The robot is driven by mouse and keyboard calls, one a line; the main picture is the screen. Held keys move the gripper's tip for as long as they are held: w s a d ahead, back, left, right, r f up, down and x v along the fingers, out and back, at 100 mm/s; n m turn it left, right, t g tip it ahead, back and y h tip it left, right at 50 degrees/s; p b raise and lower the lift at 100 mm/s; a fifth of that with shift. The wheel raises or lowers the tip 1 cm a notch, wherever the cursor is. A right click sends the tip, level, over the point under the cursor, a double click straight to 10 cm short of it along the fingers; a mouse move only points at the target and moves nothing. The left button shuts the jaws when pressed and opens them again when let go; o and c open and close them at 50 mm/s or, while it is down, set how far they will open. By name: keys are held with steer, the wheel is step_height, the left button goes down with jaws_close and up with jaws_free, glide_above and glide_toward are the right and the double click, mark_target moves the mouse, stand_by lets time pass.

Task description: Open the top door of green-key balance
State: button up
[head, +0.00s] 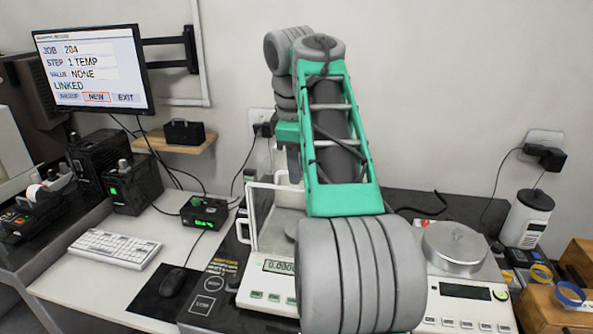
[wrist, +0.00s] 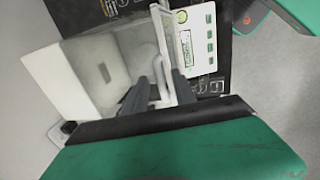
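The green-key balance shows in the head view with its lit display (head: 279,266), green keys (head: 268,296) and white-framed glass shield (head: 252,215). My arm covers much of its right side and top. In the wrist view, the green keys (wrist: 210,45) are at the upper right and the pale shield (wrist: 85,75) is at the left. My gripper (wrist: 160,85) is at the shield, its dark fingers apart, with a white frame bar (wrist: 163,50) lying between or just beyond them. I cannot tell whether they touch it. My gripper is hidden in the head view.
A second balance with a round metal pan (head: 454,246) stands at the right. A monitor (head: 93,68), keyboard (head: 114,248), mouse (head: 173,282) and small black box with green display (head: 204,211) are at the left. A white canister (head: 526,218) stands far right.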

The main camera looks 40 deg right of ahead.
steer(key=shift+c, duration=0.4)
jaws_close()
stand_by(0.9)
